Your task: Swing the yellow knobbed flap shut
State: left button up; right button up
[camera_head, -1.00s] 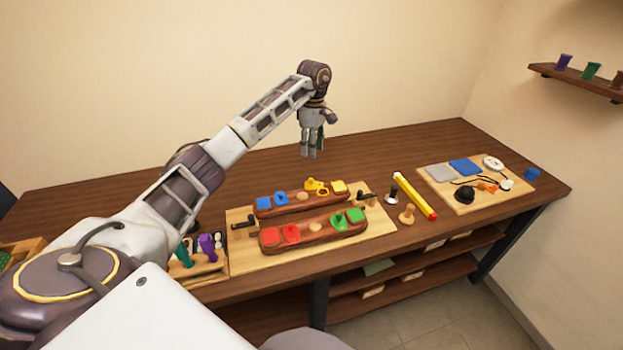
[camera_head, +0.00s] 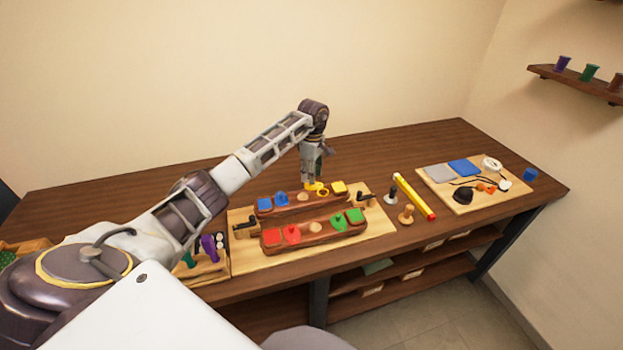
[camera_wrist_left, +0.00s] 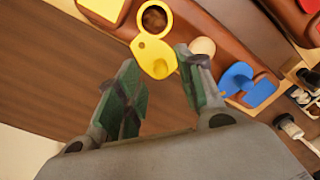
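The yellow flap (camera_wrist_left: 155,56) is swung open, off to one side of a yellow ring (camera_wrist_left: 150,38) around a round dark hole in the back brown leather bar (camera_head: 290,207). In the head view the yellow flap (camera_head: 312,186) shows small, just below my fingers. My left gripper (camera_head: 312,180) points down over the back bar from behind. In the left wrist view my left gripper (camera_wrist_left: 157,60) has its green-padded fingers spread apart, with the flap's knobbed end between or just beyond the tips. I cannot tell whether they touch it. My right gripper is out of view.
Blue (camera_head: 264,204) and yellow (camera_head: 338,187) blocks sit on the back bar. A front bar (camera_head: 315,238) carries red and green pieces. A yellow-red rod (camera_head: 414,196) and a tool board (camera_head: 437,193) lie right. Bare table lies behind the bars.

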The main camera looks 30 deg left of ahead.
pick_arm(q)
jog(key=shift+s+f, duration=0.1)
jog(key=shift+f, duration=1.35)
grip_shut()
